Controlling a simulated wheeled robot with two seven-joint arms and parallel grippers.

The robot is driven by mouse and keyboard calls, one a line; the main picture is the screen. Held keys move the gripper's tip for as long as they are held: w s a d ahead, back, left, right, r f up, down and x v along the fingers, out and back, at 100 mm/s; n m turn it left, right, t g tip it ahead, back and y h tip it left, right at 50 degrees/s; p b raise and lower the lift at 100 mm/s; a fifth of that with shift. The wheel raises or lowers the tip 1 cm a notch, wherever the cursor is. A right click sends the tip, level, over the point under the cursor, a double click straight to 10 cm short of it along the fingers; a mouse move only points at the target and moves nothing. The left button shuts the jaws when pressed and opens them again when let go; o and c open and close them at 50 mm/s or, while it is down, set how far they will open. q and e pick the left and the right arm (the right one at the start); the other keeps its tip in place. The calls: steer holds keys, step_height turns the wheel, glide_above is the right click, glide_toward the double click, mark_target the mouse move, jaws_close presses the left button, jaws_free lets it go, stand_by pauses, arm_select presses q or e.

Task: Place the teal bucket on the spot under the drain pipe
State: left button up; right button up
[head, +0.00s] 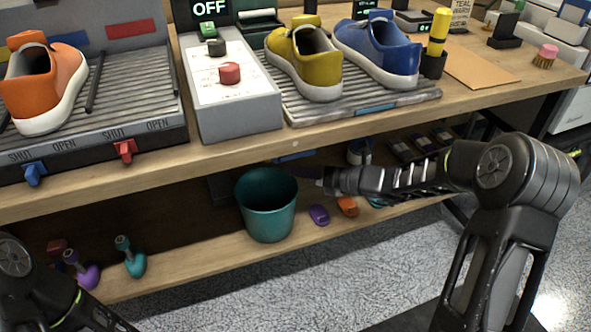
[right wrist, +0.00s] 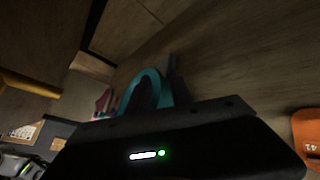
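The teal bucket (head: 267,210) stands upright on the lower wooden shelf, open side up, in the head view. My right gripper (head: 318,180) reaches in from the right, close to the right side of the bucket's rim. In the right wrist view a teal curved edge (right wrist: 152,80), apparently the bucket's rim, shows right at the gripper. That view is dark, and I cannot tell whether the fingers are closed on it. Part of my left arm shows at the lower left, but its gripper is out of view. I cannot make out the drain pipe or the spot under it.
Purple (head: 319,215) and orange (head: 347,206) items lie on the shelf right of the bucket. A teal-handled item (head: 132,258) and a purple one (head: 84,270) stand left. The upper tabletop (head: 330,140) overhangs the shelf. Bare shelf lies between the bucket and the left items.

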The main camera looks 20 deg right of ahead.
steer(key=p+v, duration=0.2)
steer(key=v, duration=0.8)
steer(key=shift+s+p, duration=0.2)
steer(key=shift+p, duration=0.1)
steer(key=shift+d+r, duration=0.1)
steer(key=s+a+f+n+g+h, duration=0.2)
steer(key=s+a+f+n+g, duration=0.1)
steer(key=s+a+f+n, duration=0.3)
steer(key=s+a+f+n+g+h, duration=0.2)
steer(key=s+a+f+n, duration=0.5)
steer(key=s+f+n, duration=0.4)
steer(key=s+a+f+n+g+h, duration=0.1)
steer(key=s+a+f+n+g, duration=0.3)
steer(key=s+f+n, duration=0.5)
step_height(320, 180, down, 6)
steer(key=a+n, duration=0.2)
steer(key=n, duration=0.5)
steer(key=shift+a+r+g+h, duration=0.2)
steer(key=shift+a+g+h, duration=0.15)
steer(key=shift+g+h, duration=0.05)
steer(key=shift+w, duration=0.1)
steer(key=shift+c, duration=0.6)
